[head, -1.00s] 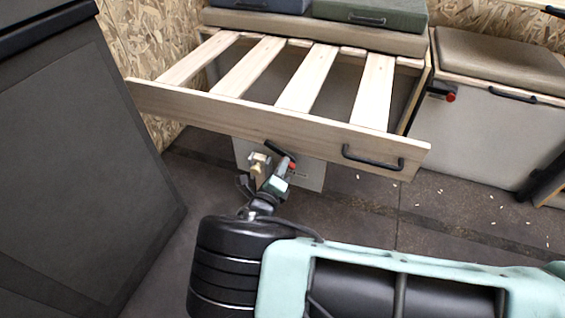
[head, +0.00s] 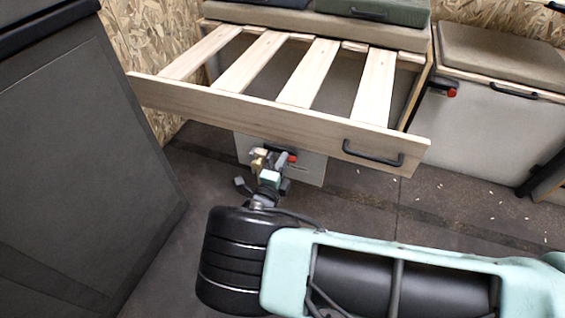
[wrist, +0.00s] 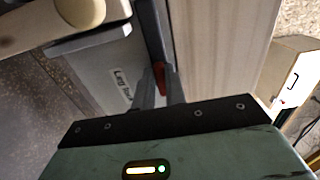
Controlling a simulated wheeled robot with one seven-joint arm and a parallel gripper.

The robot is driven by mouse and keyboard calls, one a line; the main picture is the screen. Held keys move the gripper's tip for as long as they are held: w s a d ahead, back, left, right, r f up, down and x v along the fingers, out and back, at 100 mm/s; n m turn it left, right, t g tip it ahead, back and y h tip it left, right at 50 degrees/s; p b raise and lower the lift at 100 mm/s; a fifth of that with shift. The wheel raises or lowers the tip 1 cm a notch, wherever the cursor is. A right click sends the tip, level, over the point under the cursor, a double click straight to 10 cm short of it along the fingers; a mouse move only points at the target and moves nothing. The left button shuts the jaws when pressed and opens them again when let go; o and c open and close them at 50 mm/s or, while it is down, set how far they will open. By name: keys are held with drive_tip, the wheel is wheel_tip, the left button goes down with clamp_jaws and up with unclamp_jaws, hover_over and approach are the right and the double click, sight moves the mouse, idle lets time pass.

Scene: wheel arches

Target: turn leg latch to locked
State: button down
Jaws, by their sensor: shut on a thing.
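The leg latch is a dark lever with a red tip (head: 292,158), on the grey leg panel (head: 312,170) below the bed's front board. In the head view the lever lies nearly level, partly hidden by my gripper (head: 271,163). In the wrist view the red part (wrist: 160,76) shows between my fingers (wrist: 158,90), which are closed on the lever. A label beginning "Leg" (wrist: 122,85) is on the panel; the rest is too small to read surely.
The wooden front board (head: 250,112) with a black handle (head: 373,155) hangs just above my gripper. A tan knob-like part (head: 258,160) sits left of it. A dark cabinet (head: 85,150) stands at left. The floor (head: 440,240) at right is clear apart from small pale scraps.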

drive_tip(key=shift+s+f, duration=0.1)
drive_tip(key=c, duration=1.4)
unclamp_jaws()
drive_tip(key=shift+c, duration=0.2)
drive_tip(key=p+v, duration=0.4)
drive_tip(key=v, duration=1.3)
drive_tip(key=shift+s, duration=0.15)
